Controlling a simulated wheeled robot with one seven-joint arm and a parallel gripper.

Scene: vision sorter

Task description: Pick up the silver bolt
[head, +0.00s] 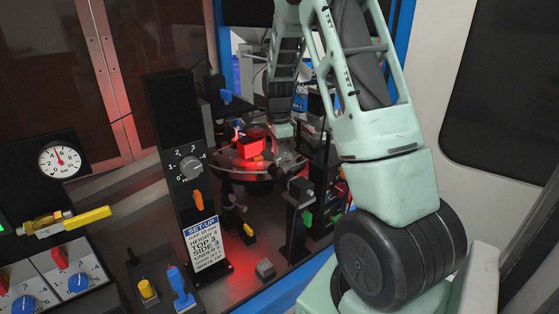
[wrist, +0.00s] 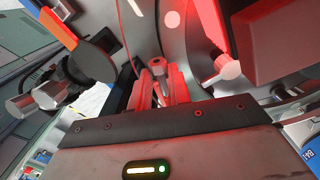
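The silver bolt (wrist: 156,64) shows in the wrist view, with its head toward the top and its shank running down between the fingers of my gripper (wrist: 160,82). The fingers stand close on both sides of the shank. I cannot tell whether they touch it. In the head view my arm reaches down to the round glass plate (head: 290,163) under red light. The fingertips and the bolt cannot be made out there.
A red-lit box (head: 254,146) stands at the plate. A black control post (head: 182,165) with a knob and a set-up card (head: 204,243) rises left of it.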

